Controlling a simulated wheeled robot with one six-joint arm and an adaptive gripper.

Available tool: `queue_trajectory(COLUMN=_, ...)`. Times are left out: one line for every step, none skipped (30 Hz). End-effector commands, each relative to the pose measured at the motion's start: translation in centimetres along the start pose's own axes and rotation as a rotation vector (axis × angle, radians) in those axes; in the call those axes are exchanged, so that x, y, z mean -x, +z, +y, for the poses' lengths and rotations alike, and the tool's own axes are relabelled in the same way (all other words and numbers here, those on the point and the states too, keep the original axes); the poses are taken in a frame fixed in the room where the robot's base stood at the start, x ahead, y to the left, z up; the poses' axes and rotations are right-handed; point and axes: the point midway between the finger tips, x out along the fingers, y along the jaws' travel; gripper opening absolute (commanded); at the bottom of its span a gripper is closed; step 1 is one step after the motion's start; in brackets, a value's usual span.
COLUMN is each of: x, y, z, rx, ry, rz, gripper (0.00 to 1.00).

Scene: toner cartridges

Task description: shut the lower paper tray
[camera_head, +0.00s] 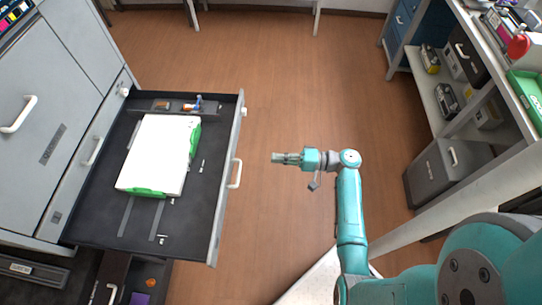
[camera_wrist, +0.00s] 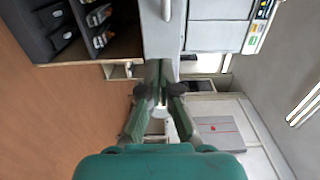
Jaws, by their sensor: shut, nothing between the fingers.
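The open paper tray (camera_head: 222,205) is pulled far out from the grey printer cabinet (camera_head: 60,75) on the left in the head view. A white stack of paper (camera_head: 155,155) with green edges lies in it. Its white handle (camera_head: 235,173) is on the outer front. My gripper (camera_head: 275,158) is shut and empty, to the right of the handle and apart from it, pointing left. In the wrist view, my gripper's fingers (camera_wrist: 160,90) are together, and a light grey front panel (camera_wrist: 162,35) with a handle (camera_wrist: 166,10) shows beyond them.
Brown floor (camera_head: 270,70) is open behind and around my gripper. A shelf unit (camera_head: 440,90) with cartridges stands at the right, with a dark grey bin (camera_head: 440,170) below. A green tray (camera_head: 527,100) sits on its top. A dark compartment lies under the paper tray at lower left.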

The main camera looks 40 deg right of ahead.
Motion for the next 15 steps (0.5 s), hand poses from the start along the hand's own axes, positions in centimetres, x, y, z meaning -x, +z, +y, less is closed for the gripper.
queue_trajectory(x=-0.9, y=0.1, z=0.0, rx=0.0, ry=0.0, rz=-0.004, gripper=0.0)
queue_trajectory(x=-1.4, y=0.1, z=0.0, rx=0.0, ry=0.0, rz=-0.005, gripper=0.0)
queue_trajectory(x=-2.1, y=0.1, z=0.0, rx=0.0, ry=0.0, rz=-0.005, gripper=0.0)
queue_trajectory(x=-2.6, y=0.1, z=0.0, rx=0.0, ry=0.001, rz=-0.005, gripper=0.0)
queue_trajectory(x=-3.1, y=0.1, z=0.0, rx=0.0, ry=0.001, rz=-0.005, gripper=0.0)
queue_trajectory(x=-3.8, y=0.1, z=0.0, rx=0.0, ry=0.001, rz=-0.004, gripper=0.0)
queue_trajectory(x=-4.3, y=0.1, z=0.0, rx=0.0, ry=0.001, rz=-0.005, gripper=0.0)
queue_trajectory(x=-4.8, y=0.1, z=0.0, rx=0.0, ry=0.001, rz=-0.004, gripper=0.0)
queue_trajectory(x=-5.5, y=0.1, z=0.0, rx=0.0, ry=0.001, rz=-0.005, gripper=0.0)
queue_trajectory(x=-6.0, y=0.2, z=0.0, rx=0.0, ry=0.001, rz=-0.004, gripper=0.0)
queue_trajectory(x=-6.5, y=0.1, z=0.0, rx=0.0, ry=0.001, rz=-0.004, gripper=0.0)
queue_trajectory(x=-7.2, y=0.1, z=0.0, rx=0.0, ry=0.001, rz=-0.004, gripper=0.0)
queue_trajectory(x=-7.7, y=0.1, z=0.0, rx=0.0, ry=0.001, rz=-0.004, gripper=0.0)
queue_trajectory(x=-8.1, y=0.1, z=0.0, rx=0.0, ry=0.001, rz=-0.004, gripper=0.0)
queue_trajectory(x=-8.8, y=0.1, z=0.0, rx=0.0, ry=0.001, rz=-0.004, gripper=0.0)
